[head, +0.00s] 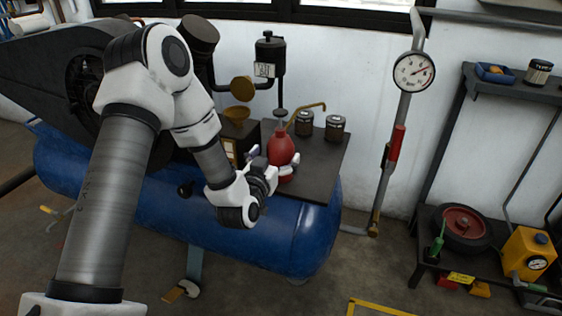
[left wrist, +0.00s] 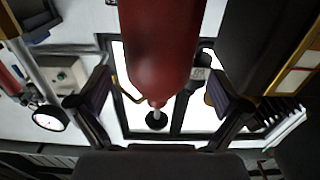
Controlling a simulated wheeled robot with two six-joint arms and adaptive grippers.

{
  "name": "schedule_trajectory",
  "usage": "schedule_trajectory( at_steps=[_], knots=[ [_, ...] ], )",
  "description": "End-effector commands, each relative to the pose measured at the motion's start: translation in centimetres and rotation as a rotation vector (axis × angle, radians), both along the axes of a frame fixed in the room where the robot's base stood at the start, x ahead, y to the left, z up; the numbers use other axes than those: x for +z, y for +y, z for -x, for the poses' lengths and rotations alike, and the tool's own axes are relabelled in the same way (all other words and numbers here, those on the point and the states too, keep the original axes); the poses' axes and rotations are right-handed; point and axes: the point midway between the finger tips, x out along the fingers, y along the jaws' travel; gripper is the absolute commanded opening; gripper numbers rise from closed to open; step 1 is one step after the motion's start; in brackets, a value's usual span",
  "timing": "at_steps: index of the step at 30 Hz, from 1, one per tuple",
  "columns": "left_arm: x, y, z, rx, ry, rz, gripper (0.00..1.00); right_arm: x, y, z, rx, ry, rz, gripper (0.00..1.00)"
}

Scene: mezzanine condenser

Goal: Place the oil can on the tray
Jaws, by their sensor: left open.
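The red oil can (head: 282,146), with a thin brass spout, stands upright on a dark flat top (head: 318,160) over the blue tank. My left gripper (head: 270,164) is at the can, its fingers low on either side and open. In the left wrist view the can's red body (left wrist: 160,45) hangs into the picture between the spread fingers (left wrist: 162,100), with a visible gap on each side. I cannot tell for sure which thing is the tray; a small blue tray-like holder (head: 494,76) sits on the upper right shelf. My right gripper is not in view.
Two dark jars (head: 335,128) stand behind and right of the can. A pressure gauge (head: 414,71) on a pole stands to the right. The lower right shelf holds a red wheel (head: 463,222) and a yellow can (head: 528,254).

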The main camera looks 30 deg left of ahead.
Motion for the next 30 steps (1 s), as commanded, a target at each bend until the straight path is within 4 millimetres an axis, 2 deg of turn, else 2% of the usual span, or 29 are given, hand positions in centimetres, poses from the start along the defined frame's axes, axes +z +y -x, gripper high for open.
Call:
schedule_trajectory(
  at_steps=[3, 5, 11, 12, 17, 18, 20, 30],
  knots=[
    [-0.1, 0.4, -2.1, -0.001, -0.004, -0.002, 1.00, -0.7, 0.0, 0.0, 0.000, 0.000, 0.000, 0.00],
    [-0.1, 0.6, -2.8, -0.001, -0.002, -0.001, 1.00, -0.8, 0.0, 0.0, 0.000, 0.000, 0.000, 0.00],
    [-0.1, 0.7, -3.1, -0.001, 0.001, 0.000, 1.00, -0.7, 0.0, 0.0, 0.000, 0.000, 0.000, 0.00],
    [-0.1, 0.7, -3.1, -0.001, 0.001, 0.000, 0.96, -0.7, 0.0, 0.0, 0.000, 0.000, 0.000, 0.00],
    [-0.1, 0.7, -3.1, -0.001, 0.001, 0.000, 0.40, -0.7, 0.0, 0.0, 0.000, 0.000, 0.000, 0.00],
    [-0.1, 0.7, -3.1, -0.001, 0.001, 0.000, 0.26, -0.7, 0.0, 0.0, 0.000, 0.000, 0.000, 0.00],
    [-0.1, 0.7, -3.1, -0.001, 0.001, 0.000, 0.05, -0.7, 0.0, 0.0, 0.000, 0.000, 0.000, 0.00],
    [0.5, 0.7, -3.1, -0.001, -0.002, 0.000, 0.05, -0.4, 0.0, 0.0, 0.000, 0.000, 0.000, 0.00]
  ],
)
